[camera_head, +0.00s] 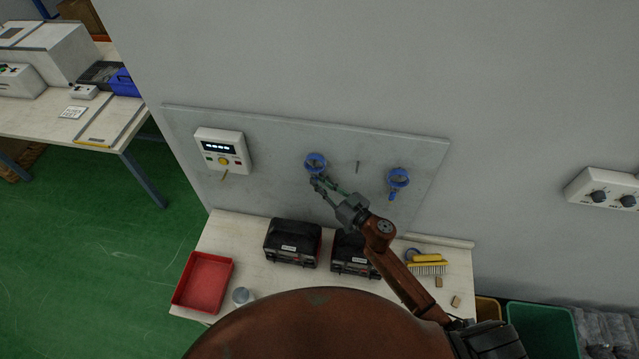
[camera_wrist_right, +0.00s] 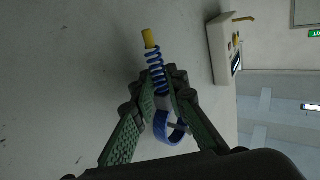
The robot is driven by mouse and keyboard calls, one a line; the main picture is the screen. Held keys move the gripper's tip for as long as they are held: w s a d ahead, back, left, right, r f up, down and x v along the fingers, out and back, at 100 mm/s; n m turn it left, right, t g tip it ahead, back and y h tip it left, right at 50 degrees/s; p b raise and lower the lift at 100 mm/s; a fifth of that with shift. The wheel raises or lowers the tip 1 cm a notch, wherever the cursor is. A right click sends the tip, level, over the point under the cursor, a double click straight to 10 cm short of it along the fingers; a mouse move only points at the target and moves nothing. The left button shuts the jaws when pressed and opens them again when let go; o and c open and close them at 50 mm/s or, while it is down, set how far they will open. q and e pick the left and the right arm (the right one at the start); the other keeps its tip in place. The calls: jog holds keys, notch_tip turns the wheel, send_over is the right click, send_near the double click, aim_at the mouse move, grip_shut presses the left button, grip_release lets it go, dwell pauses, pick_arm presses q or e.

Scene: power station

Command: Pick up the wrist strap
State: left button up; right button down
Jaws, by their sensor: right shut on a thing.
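Two blue wrist straps are at the grey wall panel (camera_head: 270,140). The left wrist strap (camera_head: 315,160) is at the fingertips of my right gripper (camera_head: 317,181), in front of the panel. In the right wrist view my right gripper (camera_wrist_right: 163,92) is shut on this strap. Its blue band (camera_wrist_right: 168,128) loops between the fingers, and its coiled blue cord with a yellow end (camera_wrist_right: 150,38) sticks out past the tips. I cannot tell whether the strap still touches its peg. The other wrist strap (camera_head: 398,178) hangs at the right of the panel. My left gripper is not in view.
A bare peg (camera_head: 357,167) sits between the straps. A white control box (camera_head: 222,152) is at the panel's left. Below, the workbench (camera_head: 235,235) holds two black cases (camera_head: 292,243), a red tray (camera_head: 203,281), a metal cup (camera_head: 242,295) and a yellow brush (camera_head: 428,264).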

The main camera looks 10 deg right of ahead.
jog(key=shift+s+a+r, duration=0.1)
jog(key=shift+s+r, duration=0.05)
jog(key=shift+r, duration=0.4)
jog(key=shift+s+a+r, duration=0.1)
jog(key=shift+r, duration=0.4)
jog(key=s+a+b, duration=0.1)
jog(key=s+a, duration=0.2)
jog(key=s, duration=0.5)
jog(key=s+a+b, duration=0.1)
jog(key=s+a, duration=0.2)
jog(key=s, duration=0.5)
jog(key=shift+a+b, duration=0.3)
jog(key=shift+b, duration=0.1)
jog(key=shift+f, duration=0.15)
